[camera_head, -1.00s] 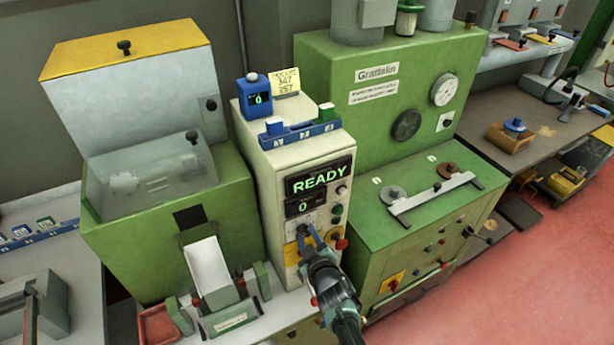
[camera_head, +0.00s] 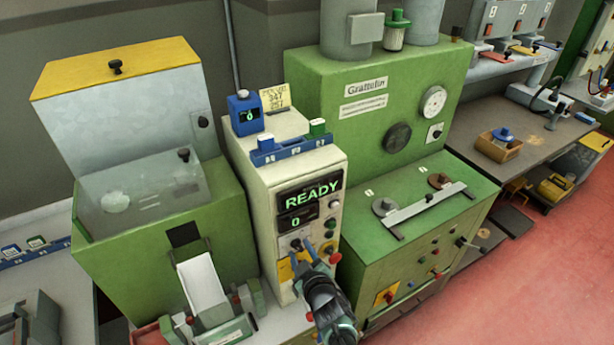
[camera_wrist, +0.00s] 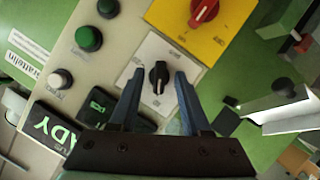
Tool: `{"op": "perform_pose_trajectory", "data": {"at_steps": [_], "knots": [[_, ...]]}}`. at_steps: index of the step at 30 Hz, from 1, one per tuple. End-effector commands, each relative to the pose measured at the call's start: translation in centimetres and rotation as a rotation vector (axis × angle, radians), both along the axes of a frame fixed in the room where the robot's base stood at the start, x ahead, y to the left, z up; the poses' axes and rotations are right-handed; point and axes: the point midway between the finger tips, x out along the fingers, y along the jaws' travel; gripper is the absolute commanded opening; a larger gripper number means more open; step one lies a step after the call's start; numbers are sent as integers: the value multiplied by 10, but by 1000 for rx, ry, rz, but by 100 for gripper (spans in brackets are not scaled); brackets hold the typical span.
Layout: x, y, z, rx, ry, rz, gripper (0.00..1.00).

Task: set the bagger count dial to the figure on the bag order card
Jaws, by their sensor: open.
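The black count dial (camera_wrist: 159,77) sits on a white plate in the wrist view, with small marks around it too blurred to read. My gripper (camera_wrist: 158,73) is open, one finger on each side of the dial, with a gap visible on both sides. In the head view my gripper (camera_head: 303,247) is at the lower front of the cream bagger cabinet (camera_head: 262,190). A yellow card (camera_head: 273,97) stands behind the cabinet top; its lower handwritten lines look like 347 and 257, its top line is unclear. The bagger display (camera_head: 311,197) reads READY, with a 0 below.
A red knob (camera_wrist: 204,9) on a yellow plate lies close beside the dial. Green buttons (camera_wrist: 89,38) and a white button (camera_wrist: 61,79) are on the same panel.

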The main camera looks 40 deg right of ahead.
Motion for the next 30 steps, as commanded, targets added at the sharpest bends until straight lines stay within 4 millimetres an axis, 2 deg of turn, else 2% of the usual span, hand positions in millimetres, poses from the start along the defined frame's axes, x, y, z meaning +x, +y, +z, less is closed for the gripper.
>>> {"op": "perform_pose_trajectory", "data": {"at_steps": [19,21,30], "knots": [[-87,40,42,4,-2,-5,48],[-92,40,36,0,-1,-5,48],[-104,48,40,1,0,-2,48]]}}
